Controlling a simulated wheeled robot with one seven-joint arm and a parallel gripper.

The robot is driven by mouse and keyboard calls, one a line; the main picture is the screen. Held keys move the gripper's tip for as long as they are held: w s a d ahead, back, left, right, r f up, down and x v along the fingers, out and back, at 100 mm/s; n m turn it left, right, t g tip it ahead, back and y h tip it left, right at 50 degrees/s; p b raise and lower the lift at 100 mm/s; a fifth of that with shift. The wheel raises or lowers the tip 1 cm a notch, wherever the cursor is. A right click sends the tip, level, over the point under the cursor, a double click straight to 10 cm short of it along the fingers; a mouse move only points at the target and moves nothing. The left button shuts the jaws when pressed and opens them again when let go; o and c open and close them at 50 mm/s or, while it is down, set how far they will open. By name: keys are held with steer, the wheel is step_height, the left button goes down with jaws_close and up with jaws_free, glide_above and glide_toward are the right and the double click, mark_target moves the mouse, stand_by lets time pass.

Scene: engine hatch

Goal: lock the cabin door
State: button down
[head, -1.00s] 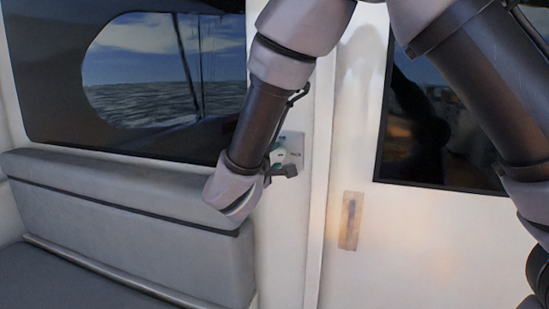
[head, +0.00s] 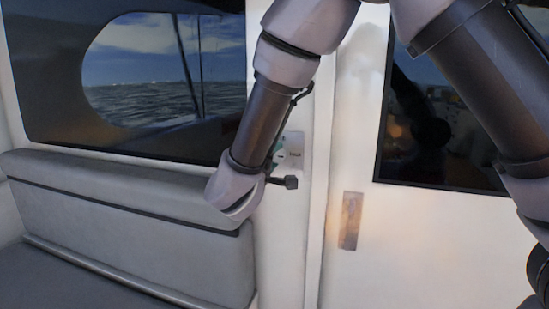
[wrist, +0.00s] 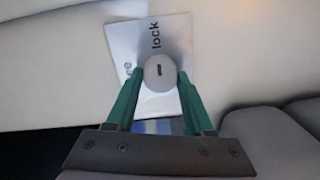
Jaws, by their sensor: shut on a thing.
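The cabin door (head: 430,235) is white with a dark window, at the right of the head view. Left of its frame, a small pale lock plate (head: 295,147) is on the wall, partly hidden by my arm. In the wrist view the lock plate (wrist: 125,38) looks tilted and bears the word "lock". A round light grey knob (wrist: 160,70) stands out from it, with a small dark mark on its face. My gripper (wrist: 159,84) has its green fingers on either side of the knob and is shut on it. In the head view, my wrist mostly hides the fingers.
A grey padded bench (head: 130,225) runs along the wall at left, below a window (head: 165,75) onto the sea. A flat vertical handle plate (head: 350,220) is on the door.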

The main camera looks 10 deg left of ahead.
steer(key=shift+f, duration=0.1)
steer(key=shift+c, duration=1.4)
jaws_free()
steer(key=s, duration=1)
steer(key=shift+s+a+r, duration=0.3)
steer(key=shift+s+a, duration=0.1)
